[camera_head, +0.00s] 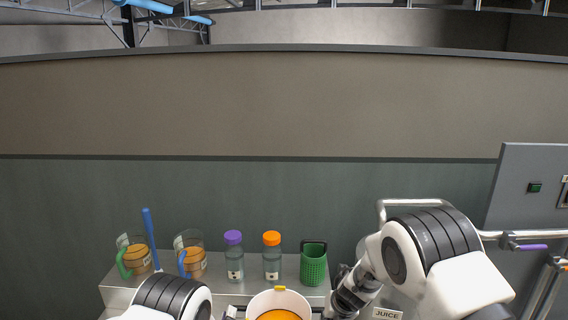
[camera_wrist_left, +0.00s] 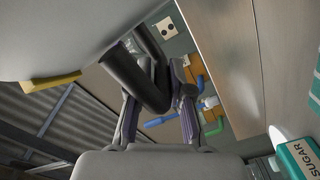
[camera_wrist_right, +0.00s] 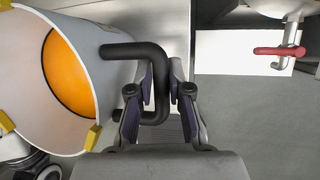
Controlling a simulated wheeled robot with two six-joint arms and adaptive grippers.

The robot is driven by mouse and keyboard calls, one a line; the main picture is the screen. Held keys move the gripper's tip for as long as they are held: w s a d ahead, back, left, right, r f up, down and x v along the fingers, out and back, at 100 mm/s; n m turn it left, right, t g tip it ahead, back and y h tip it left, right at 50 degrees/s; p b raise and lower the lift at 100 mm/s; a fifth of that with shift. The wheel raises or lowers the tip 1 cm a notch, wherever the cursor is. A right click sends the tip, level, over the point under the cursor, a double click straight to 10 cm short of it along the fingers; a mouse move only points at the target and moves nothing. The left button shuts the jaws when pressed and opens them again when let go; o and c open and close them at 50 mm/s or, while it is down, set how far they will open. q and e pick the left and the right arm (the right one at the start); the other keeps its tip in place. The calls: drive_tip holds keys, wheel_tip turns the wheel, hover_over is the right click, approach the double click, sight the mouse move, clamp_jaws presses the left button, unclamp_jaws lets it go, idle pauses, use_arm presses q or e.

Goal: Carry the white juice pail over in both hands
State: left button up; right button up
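The white juice pail (camera_head: 258,303) stands at the bottom middle of the head view, with orange juice inside and a yellow tab on its rim. Its lower part is cut off. My left gripper (camera_head: 232,313) is at its left side. In the left wrist view its fingers (camera_wrist_left: 158,100) are closed about a black bent handle (camera_wrist_left: 135,78) beside the pail wall (camera_wrist_left: 60,35). My right gripper is at the right side. In the right wrist view its fingers (camera_wrist_right: 160,95) are closed about the other black handle (camera_wrist_right: 130,50), next to the pail wall (camera_wrist_right: 105,75).
Behind the pail, a metal shelf (camera_head: 118,295) holds two jugs (camera_head: 138,258), a purple-capped bottle (camera_head: 234,262), an orange-capped bottle (camera_head: 272,260) and a green basket (camera_head: 313,266). A JUICE sign (camera_head: 387,313) is at right. A grey panel (camera_head: 520,190) stands far right.

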use_arm(q)
drive_tip(key=shift+o, duration=0.2)
drive_tip(key=shift+s+r, duration=0.15)
use_arm(e)
drive_tip(key=shift+o, duration=0.2)
drive_tip(key=shift+s+r, duration=0.15)
use_arm(q)
drive_tip(key=o, duration=0.6)
drive_tip(key=shift+f, duration=0.25)
use_arm(e)
drive_tip(key=shift+o, duration=1)
drive_tip(key=shift+f, duration=0.2)
drive_tip(key=o, duration=0.4)
drive_tip(key=shift+c, duration=0.2)
use_arm(q)
drive_tip(key=o, duration=0.6)
drive_tip(key=shift+r, duration=0.15)
use_arm(e)
drive_tip(key=shift+r, duration=0.1)
drive_tip(key=o, duration=0.6)
drive_tip(key=shift+d, duration=0.1)
drive_tip(key=shift+o, duration=0.2)
drive_tip(key=shift+r, duration=0.1)
use_arm(q)
drive_tip(key=s, duration=1.1)
drive_tip(key=shift+a, duration=0.15)
use_arm(e)
drive_tip(key=v, duration=1.1)
